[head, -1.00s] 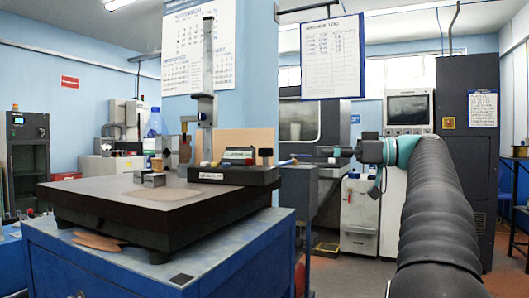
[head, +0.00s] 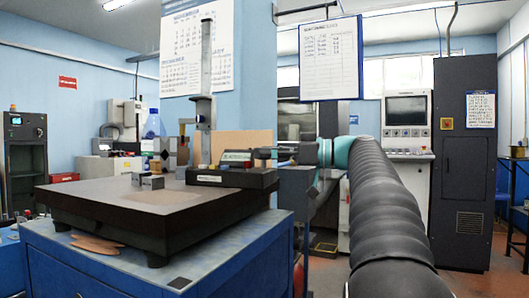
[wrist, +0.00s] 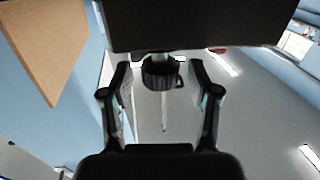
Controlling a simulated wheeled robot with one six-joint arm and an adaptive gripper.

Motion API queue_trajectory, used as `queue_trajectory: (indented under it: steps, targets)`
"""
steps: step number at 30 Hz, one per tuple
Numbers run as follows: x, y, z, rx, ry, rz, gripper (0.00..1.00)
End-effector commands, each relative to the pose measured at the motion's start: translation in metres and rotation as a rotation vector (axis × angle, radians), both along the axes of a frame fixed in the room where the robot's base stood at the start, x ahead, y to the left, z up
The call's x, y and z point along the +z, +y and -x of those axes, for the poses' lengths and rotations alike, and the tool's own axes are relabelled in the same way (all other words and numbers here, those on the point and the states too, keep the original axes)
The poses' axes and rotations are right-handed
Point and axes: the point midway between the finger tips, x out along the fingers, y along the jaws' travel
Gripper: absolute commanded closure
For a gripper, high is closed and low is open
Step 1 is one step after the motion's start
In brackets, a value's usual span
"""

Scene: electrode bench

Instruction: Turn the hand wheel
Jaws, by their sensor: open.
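The hand wheel (wrist: 158,76) is a small dark ribbed knob with a little side handle. In the wrist view it lies between the two fingers of my gripper (wrist: 160,70), with a visible gap on each side. My gripper is open and empty. In the head view, my gripper (head: 284,156) is at the right end of the black instrument base (head: 235,179), seen side-on and small. The hand wheel is small and partly hidden there, so contact cannot be told from that view.
The dark granite plate (head: 95,205) lies on a blue cabinet (head: 110,270), carrying small metal blocks (head: 150,181) and a tall column gauge (head: 206,75). A dark slab (wrist: 190,25) fills the top of the wrist view, close beyond the fingertips. A brown board (wrist: 45,45) is at left.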

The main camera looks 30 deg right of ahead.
Motion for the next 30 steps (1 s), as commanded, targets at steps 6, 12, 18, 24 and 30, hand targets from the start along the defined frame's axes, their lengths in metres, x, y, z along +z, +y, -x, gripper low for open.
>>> queue_trajectory:
  steps: [6,12,18,24,30]
  targets:
    - [-0.0002,0.0061,-0.0049,0.000,0.001,0.001,0.39]
    - [-0.0003,0.0059,-0.0049,0.000,0.000,0.000,0.39]
    - [-0.0002,0.0057,-0.0048,-0.001,0.000,0.000,0.89]
    - [-0.0005,0.0057,-0.0047,-0.004,0.000,0.000,1.00]
    - [-0.0031,0.0062,-0.0041,-0.046,-0.002,0.001,1.00]
